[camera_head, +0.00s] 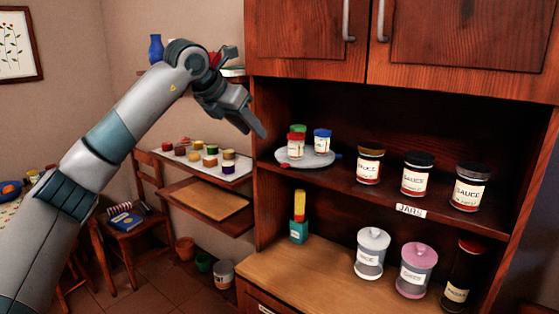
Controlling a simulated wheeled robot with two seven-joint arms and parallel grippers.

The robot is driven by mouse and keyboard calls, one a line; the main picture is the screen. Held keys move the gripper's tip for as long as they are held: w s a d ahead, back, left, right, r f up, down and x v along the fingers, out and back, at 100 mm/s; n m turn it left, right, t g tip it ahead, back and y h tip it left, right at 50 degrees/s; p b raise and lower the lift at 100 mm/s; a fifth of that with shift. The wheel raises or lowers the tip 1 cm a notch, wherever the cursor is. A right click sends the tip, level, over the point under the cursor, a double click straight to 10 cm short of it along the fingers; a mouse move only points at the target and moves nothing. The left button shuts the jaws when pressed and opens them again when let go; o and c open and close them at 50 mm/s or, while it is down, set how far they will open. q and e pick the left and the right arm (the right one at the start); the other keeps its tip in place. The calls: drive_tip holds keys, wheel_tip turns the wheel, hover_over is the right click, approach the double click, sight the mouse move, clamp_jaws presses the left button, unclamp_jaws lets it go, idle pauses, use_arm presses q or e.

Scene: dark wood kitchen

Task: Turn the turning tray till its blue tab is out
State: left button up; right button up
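The turning tray (318,160) is a round grey disc on the left end of the cabinet's upper shelf. Several small jars stand on it, among them a red-lidded jar (295,147), a green-lidded jar (298,130) and a blue-lidded jar (322,141). I cannot make out a blue tab. My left gripper (261,131) is in front of the cabinet's left side, up and left of the tray, apart from it in the picture. Its fingers overlap, so their opening is unclear. My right gripper is out of view.
Several sauce jars (418,176) stand right of the tray on the same shelf, above a JARS label (410,211). The cabinet's left side panel (264,190) is close to the tray. Canisters (371,256) and a teal holder (299,231) stand on the counter below.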

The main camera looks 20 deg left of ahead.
sight(284, 164)
use_arm(q)
drive_tip(key=shift+d, duration=0.1)
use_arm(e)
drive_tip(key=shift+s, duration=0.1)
